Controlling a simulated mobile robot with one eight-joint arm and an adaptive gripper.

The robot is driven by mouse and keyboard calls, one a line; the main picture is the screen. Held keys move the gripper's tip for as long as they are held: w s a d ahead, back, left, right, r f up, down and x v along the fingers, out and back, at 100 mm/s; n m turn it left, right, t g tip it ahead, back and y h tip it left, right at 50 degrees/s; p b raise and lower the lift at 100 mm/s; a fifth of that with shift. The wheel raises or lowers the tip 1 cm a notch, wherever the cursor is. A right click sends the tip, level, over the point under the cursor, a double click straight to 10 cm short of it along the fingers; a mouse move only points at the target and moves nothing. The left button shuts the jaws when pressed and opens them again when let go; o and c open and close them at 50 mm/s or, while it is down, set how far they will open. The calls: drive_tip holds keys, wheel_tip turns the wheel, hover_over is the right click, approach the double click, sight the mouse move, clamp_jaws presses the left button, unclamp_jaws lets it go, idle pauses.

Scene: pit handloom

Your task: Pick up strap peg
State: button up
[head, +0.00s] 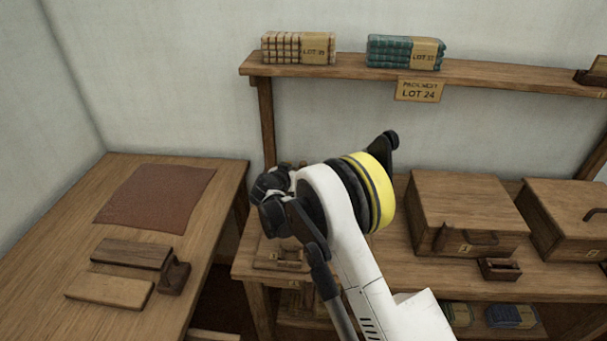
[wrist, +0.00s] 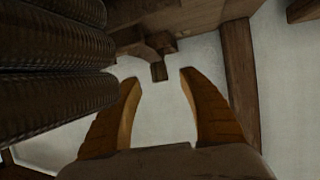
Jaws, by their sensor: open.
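My gripper (wrist: 160,76) is open in the wrist view, with its two yellow-brown fingers apart and nothing between them. A small brown wooden piece with a short stub (wrist: 158,68) shows just beyond the fingertips, near the middle of the gap. It may be the strap peg, but I cannot tell for sure. It looks apart from both fingers. In the head view my arm covers part of the middle bench, and I make out neither my fingers nor a clear strap peg there.
Dark ribbed rolls (wrist: 55,70) lie close on the left in the wrist view; a wooden post (wrist: 240,85) stands at right. The head view shows a left table (head: 215,200) with a brown cloth (head: 155,193) and wooden blocks, a shelf (head: 350,66) and a lidded box (head: 465,205).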

drive_tip(key=b+x, duration=0.2)
drive_tip(key=x, duration=0.2)
drive_tip(key=shift+f, duration=0.15)
drive_tip(key=shift+w+d, duration=0.15)
drive_tip(key=shift+w, duration=0.1)
drive_tip(key=c, duration=1.1)
drive_tip(key=shift+o, duration=0.2)
